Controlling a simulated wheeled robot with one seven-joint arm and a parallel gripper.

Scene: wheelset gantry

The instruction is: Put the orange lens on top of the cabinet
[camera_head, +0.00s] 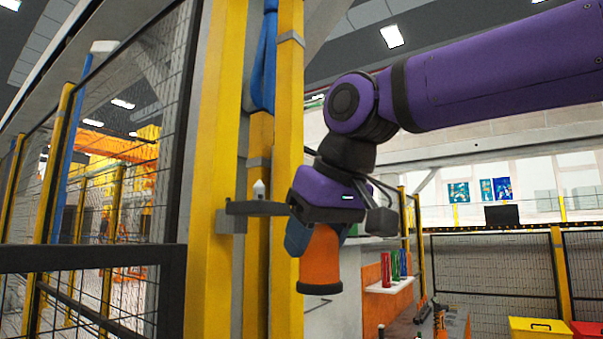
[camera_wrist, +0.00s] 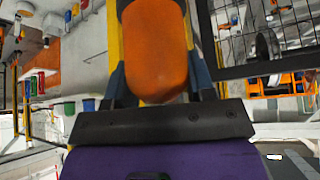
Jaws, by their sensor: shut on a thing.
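The orange lens (camera_head: 320,262), a rounded orange cylinder with a black rim at its lower end, hangs upright in mid-air near the middle of the head view. My gripper (camera_head: 316,232) points down and is shut on its upper part, with a blue finger showing at its side. In the wrist view the lens (camera_wrist: 155,48) fills the upper middle between the two blue fingers of my gripper (camera_wrist: 160,78). I cannot make out for sure which thing is the cabinet in either view.
Yellow posts (camera_head: 288,150) stand close behind and left of my gripper. A dark bracket (camera_head: 255,208) there bears a small whitish item. Mesh fencing (camera_head: 110,180) runs at left. A white shelf (camera_head: 390,285) holds coloured cylinders. Yellow (camera_head: 540,328) and red bins stand at lower right.

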